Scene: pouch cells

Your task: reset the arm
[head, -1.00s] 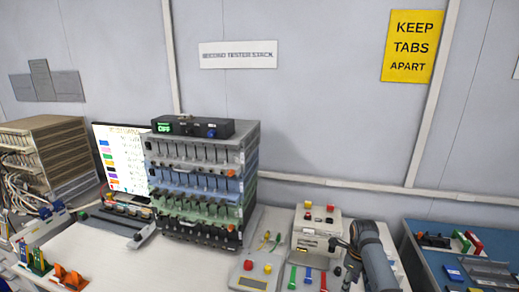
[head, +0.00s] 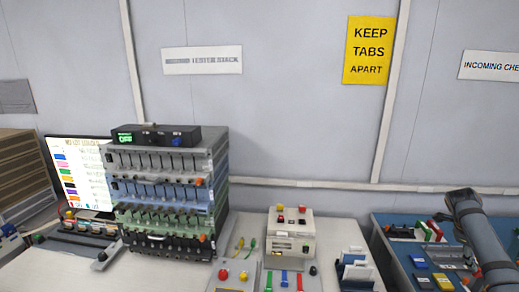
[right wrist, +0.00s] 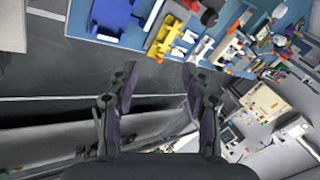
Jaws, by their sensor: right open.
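My right arm comes in at the right of the head view, over the blue bench; its gripper is out of that view. In the right wrist view my right gripper (right wrist: 158,85) is open and empty. Its two dark fingers stand wide apart above a dark grey gap beside the blue bench (right wrist: 85,22), touching nothing. My left gripper is not in any view.
A tester stack (head: 168,190) with a black box on top stands on the white bench, next to a screen (head: 80,175). A small beige instrument (head: 290,237) and a blue holder with white cards (head: 355,270) stand right of it. The blue bench (head: 385,222) carries several coloured parts.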

